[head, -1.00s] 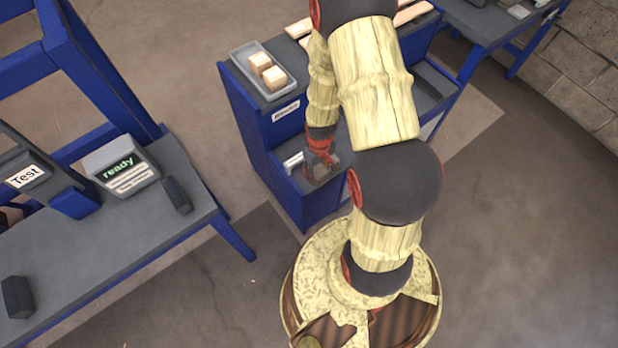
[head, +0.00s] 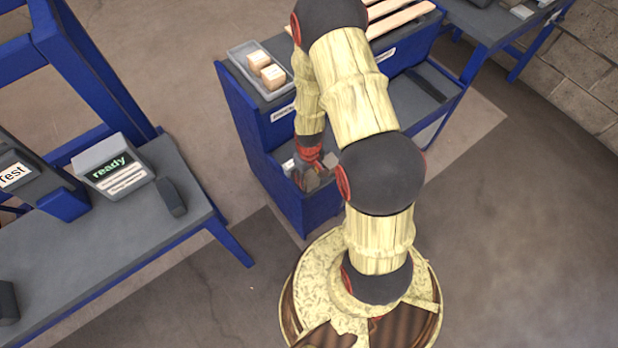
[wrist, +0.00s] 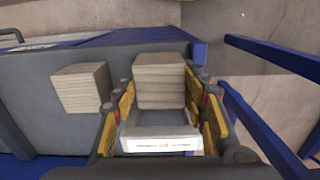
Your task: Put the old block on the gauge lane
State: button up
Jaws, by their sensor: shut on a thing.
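In the wrist view, a weathered grey-beige block (wrist: 160,75) sits between the yellow-padded fingers of my gripper (wrist: 160,97), which is shut on it. A second similar block (wrist: 82,88) stands to the left on the dark grey surface, apart from the fingers. In the head view my gripper (head: 312,178) is low at the front step of the blue workbench, with its block largely hidden. I cannot tell whether the held block still touches the surface. No label legible here names the gauge lane.
A grey tray (head: 244,52) with two paler blocks (head: 266,70) is on the upper bench top. Wooden slats (head: 400,18) lie behind my arm. At left, a grey table (head: 95,235) carries a "ready" display (head: 112,167) and a "Test" unit (head: 20,178). Floor at right is clear.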

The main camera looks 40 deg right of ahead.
jog(key=shift+f, duration=0.15)
jog(key=o, duration=1.1)
jog(key=shift+o, duration=0.4)
notch_tip(320, 180, up, 12)
jog(key=p, duration=0.5)
notch_tip(320, 180, up, 13)
jog(key=t, duration=0.1)
send_over(309, 176)
jog(key=w+a, duration=0.2)
jog(key=w, duration=0.1)
jog(key=s+a+r+t, duration=0.2)
jog(key=a+r, duration=0.2)
jog(key=r, duration=0.9)
jog(key=s+a+r+t, duration=0.1)
jog(key=s+a+r, duration=0.2)
jog(key=s+r, duration=0.3)
jog(key=s+a+r+t, duration=0.1)
jog(key=s+a+r, duration=0.2)
jog(key=s+r, duration=0.4)
notch_tip(309, 176, up, 2)
jog(key=shift+s+r+t, duration=0.1)
jog(key=shift+s+t, duration=0.15)
jog(key=shift+t, duration=0.05)
